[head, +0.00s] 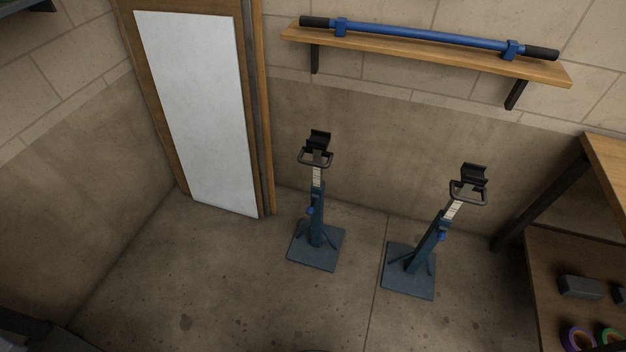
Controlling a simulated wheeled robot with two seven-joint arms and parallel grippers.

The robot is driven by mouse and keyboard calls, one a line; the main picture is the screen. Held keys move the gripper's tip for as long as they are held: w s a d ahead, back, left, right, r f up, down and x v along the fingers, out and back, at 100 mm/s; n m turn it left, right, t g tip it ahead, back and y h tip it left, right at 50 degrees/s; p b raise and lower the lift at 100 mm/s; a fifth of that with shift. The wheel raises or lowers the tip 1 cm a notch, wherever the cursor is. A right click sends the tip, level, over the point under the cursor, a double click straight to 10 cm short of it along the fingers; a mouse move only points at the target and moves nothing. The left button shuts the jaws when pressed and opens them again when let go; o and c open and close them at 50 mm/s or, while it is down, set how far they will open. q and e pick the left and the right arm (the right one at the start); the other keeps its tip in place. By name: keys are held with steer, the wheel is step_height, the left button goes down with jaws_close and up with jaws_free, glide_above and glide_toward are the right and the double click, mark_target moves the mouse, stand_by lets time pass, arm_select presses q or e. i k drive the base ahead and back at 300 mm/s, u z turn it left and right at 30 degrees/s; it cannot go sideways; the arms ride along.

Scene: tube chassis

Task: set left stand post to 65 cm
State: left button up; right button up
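The left stand (317,227) stands upright on a square blue base plate on the floor. Its pale, marked inner post (317,177) sticks out of the blue tube, with a black cradle (319,140) and a loop handle (315,159) on top. A blue knob (310,211) sits on the tube's left side. The scale marks are too small to read. The right stand (424,250) is of the same kind, with its post (453,209) out as well. Neither of my grippers is in the head view, and nothing touches the stands.
A wooden wall shelf (420,57) holds a blue bar (425,39) with black ends. A door with a white panel (199,110) is at the left. A wooden bench (606,160) with grey blocks and tape rolls on its lower shelf stands at the right. The floor in front is clear.

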mark_target(317, 145)
steer(key=u, duration=0.5)
steer(key=k, duration=0.55)
steer(key=u, duration=0.75)
steer(key=i, duration=1.3)
steer(key=z, duration=0.65)
